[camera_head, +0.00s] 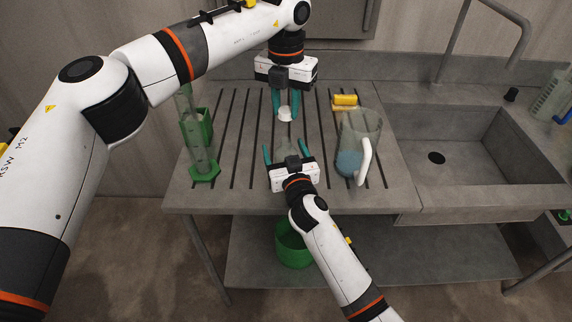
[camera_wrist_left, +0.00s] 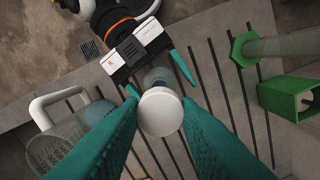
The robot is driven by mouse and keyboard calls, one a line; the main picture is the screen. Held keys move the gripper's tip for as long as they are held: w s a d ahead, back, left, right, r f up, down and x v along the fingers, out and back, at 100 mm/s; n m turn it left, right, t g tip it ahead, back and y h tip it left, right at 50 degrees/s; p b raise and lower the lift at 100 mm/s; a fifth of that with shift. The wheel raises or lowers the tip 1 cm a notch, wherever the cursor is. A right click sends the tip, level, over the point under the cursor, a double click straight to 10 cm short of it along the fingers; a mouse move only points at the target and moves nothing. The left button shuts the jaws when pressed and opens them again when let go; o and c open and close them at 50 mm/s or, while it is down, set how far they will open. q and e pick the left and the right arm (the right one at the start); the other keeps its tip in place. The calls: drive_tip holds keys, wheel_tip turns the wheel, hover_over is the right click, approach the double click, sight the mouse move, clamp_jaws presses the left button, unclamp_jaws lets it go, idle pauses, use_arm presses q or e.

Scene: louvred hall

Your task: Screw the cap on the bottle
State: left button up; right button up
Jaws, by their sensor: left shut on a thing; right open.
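My left gripper (camera_head: 285,112) is shut on a white round cap (camera_head: 285,114) and holds it above the grooved drainboard. The cap also shows between the teal fingers in the left wrist view (camera_wrist_left: 160,112). A clear bottle (camera_wrist_left: 157,76) shows partly behind the cap in that view; the cap hides the rest of it. In the head view the bottle (camera_head: 286,148) is faint, between the spread fingers of my right gripper (camera_head: 288,149). My right gripper is open around the bottle, low over the drainboard. I cannot tell whether cap and bottle are lined up.
A clear jug (camera_head: 362,130) with a white handle and blue contents stands right of the grippers. A yellow sponge (camera_head: 345,100) lies behind it. A green-based cylinder (camera_head: 204,172) and green holder (camera_head: 197,130) stand left. A sink (camera_head: 450,150) is at right.

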drive_tip(key=c, duration=1.5)
use_arm(q)
hover_over(286, 140)
drive_tip(key=shift+f, duration=2.5)
drive_tip(key=shift+f, duration=0.85)
drive_tip(key=shift+f, duration=0.55)
